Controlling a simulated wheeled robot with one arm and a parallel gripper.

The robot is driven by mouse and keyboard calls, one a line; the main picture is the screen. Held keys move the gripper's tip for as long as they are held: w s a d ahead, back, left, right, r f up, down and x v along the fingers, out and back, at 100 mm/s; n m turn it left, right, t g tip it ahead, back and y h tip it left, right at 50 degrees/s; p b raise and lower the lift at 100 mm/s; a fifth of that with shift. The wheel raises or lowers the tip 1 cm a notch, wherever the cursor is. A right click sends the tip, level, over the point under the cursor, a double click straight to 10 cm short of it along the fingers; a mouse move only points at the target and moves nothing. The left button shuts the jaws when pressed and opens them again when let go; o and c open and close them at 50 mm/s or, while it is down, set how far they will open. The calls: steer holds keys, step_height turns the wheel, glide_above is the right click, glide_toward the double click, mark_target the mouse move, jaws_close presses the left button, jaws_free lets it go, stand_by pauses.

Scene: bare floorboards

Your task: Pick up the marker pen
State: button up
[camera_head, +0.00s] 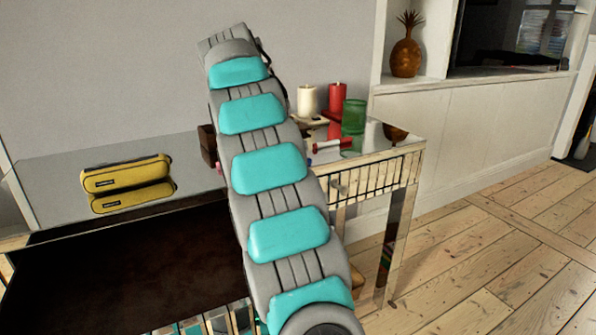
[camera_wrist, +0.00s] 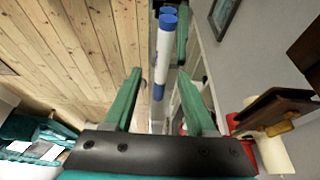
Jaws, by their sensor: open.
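In the wrist view, a white pen-like thing with blue ends (camera_wrist: 163,48), which looks like the marker pen, lies lengthwise beyond my gripper. My gripper (camera_wrist: 160,73) is open, its two green fingers apart. The pen lines up with the gap between the fingertips, nearer the right finger. I cannot tell whether its near end is between the tips or past them. In the head view my arm reaches over the mirrored table (camera_head: 60,170) and hides my gripper. I cannot make out the pen there for certain.
A yellow case (camera_head: 125,174) lies at the table's left. At its right stand a white candle (camera_head: 307,100), a red candle (camera_head: 337,97) and a green glass (camera_head: 354,115). A red-ended thing (camera_head: 345,143) lies in front. A brown wooden thing (camera_wrist: 275,105) is close right of my gripper.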

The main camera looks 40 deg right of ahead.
steer(key=shift+f, duration=0.35)
stand_by(0.3)
jaws_close()
stand_by(0.5)
